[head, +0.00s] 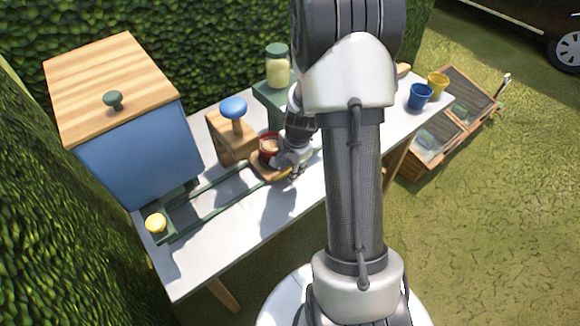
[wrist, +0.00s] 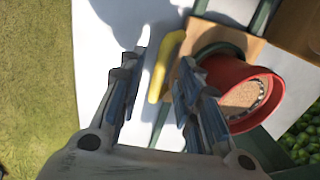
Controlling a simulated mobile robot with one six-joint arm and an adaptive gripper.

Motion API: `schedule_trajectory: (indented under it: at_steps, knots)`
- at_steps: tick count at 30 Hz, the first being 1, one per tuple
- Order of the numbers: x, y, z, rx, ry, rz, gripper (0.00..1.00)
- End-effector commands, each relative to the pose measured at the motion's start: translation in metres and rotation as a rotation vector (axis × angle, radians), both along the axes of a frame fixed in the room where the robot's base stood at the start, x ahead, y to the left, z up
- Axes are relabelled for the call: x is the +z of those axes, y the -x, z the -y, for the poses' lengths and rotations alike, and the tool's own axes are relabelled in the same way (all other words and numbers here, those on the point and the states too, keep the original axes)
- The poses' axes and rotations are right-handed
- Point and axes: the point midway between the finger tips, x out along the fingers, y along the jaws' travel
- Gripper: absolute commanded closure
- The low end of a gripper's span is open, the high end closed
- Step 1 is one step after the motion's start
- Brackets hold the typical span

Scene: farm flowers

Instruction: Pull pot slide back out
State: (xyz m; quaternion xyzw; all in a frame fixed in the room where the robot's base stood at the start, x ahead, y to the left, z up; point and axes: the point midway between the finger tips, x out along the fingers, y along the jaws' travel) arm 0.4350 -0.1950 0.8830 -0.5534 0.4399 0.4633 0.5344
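The pot slide is a small wooden carriage (head: 268,173) on green rails (head: 215,187), with a red pot (head: 266,143) of brown soil on it. In the wrist view the red pot (wrist: 240,92) stands on the wooden plate (wrist: 222,38) at the right. A yellow handle (wrist: 165,65) sticks up along the plate's near edge; in the head view my gripper mostly hides it. My gripper (head: 294,175) is at the slide's front side. In the wrist view my gripper (wrist: 158,82) is open, with the handle between its two fingers. I see gaps beside the handle; contact is not clear.
A wooden block (head: 228,140) with a blue knob and a jar (head: 277,70) stand behind the slide. The white table (head: 225,245) is clear in front.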

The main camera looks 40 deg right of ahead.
Motion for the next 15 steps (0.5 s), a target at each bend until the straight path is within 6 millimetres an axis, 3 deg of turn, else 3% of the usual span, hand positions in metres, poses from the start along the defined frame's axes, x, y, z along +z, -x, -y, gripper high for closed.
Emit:
schedule_trajectory:
  at_steps: [5, 15]
  knots:
    - [0.023, 0.003, 0.001, -0.001, 0.003, 0.004, 0.69]
    - [0.092, 0.016, 0.001, -0.001, 0.003, 0.004, 0.69]
